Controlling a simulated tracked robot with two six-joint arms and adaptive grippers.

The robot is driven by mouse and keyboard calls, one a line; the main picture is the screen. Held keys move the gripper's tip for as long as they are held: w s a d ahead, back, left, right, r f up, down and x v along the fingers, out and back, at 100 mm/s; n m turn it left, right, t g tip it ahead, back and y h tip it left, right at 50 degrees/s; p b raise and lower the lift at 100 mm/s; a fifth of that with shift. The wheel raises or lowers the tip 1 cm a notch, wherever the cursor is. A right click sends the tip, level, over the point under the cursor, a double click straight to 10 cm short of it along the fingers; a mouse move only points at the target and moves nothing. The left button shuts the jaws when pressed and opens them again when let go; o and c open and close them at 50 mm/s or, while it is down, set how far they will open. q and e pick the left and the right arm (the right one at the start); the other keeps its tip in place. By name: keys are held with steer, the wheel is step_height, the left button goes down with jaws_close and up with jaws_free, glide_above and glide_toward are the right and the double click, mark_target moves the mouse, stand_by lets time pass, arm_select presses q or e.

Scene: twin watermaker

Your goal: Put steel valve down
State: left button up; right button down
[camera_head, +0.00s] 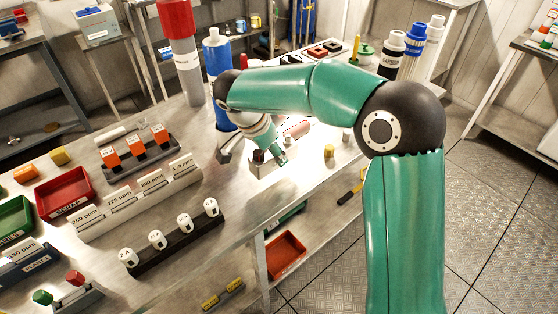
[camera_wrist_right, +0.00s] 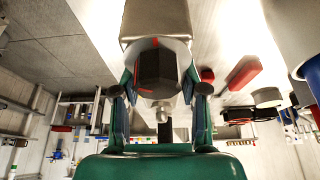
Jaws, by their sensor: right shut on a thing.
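The steel valve is a pale metal block with a dark knob. In the head view the valve (camera_head: 262,166) is at the bench's middle, under my right gripper (camera_head: 268,150). The wrist view shows the steel valve (camera_wrist_right: 155,22) close up, with its black, red-marked knob between the two fingers of my right gripper (camera_wrist_right: 160,85). The right gripper is shut on it. Whether the valve's underside touches the bench is hard to tell. My left gripper is not in view.
The steel bench (camera_head: 240,205) has a black rack of white cartridges (camera_head: 175,240) in front and a row of ppm-labelled blocks (camera_head: 135,195) to the left. A red tray (camera_head: 65,193) lies farther left. A yellow part (camera_head: 329,151) stands to the right. Tall cylinders (camera_head: 182,60) stand behind.

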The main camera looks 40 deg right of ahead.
mark_target(258, 153)
steer(key=shift+f, duration=1.9)
steer(key=shift+f, duration=0.1)
steer(key=c, duration=0.6)
jaws_free()
steer(key=v, duration=1.2)
steer(key=shift+s, duration=0.15)
